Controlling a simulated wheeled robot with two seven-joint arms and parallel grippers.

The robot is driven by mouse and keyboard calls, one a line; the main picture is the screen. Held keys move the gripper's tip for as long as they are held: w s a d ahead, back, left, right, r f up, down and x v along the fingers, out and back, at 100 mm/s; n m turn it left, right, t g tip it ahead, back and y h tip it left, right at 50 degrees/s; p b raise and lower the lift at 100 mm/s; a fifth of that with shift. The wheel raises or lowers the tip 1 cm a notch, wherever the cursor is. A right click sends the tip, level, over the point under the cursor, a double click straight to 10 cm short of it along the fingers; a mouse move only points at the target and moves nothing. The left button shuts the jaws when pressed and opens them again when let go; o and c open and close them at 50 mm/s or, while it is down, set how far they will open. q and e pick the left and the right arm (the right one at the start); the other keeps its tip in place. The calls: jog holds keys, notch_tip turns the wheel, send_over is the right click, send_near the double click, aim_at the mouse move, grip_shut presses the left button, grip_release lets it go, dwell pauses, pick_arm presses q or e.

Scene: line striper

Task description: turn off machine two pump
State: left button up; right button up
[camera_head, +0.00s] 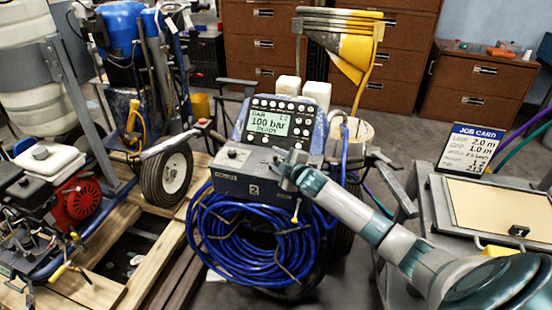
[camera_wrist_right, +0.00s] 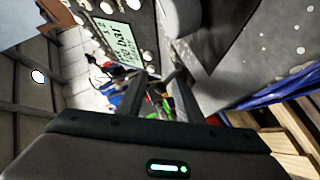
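Machine two (camera_head: 255,187), a dark unit with a "2" label, stands in the middle of the head view. Its screen (camera_head: 267,121) reads "100 bar" and "READY"; part of the screen (camera_wrist_right: 118,40) shows in the wrist view. Small round buttons surround the screen. A lower front panel carries a small knob (camera_head: 232,153) at its left. My right gripper (camera_head: 284,170) is in front of this panel's right part and hides what is behind it. In the wrist view its two dark fingers (camera_wrist_right: 158,92) stand apart with nothing seen between them. My left gripper is not in view.
A coiled blue hose (camera_head: 240,262) hangs below the panel. A machine with a red engine (camera_head: 77,202) and a black wheel (camera_head: 166,174) stands left. A grey cart with a job card (camera_head: 471,146) is at right. Brown drawer cabinets (camera_head: 262,42) line the back.

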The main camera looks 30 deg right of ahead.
jog(key=shift+p, duration=0.3)
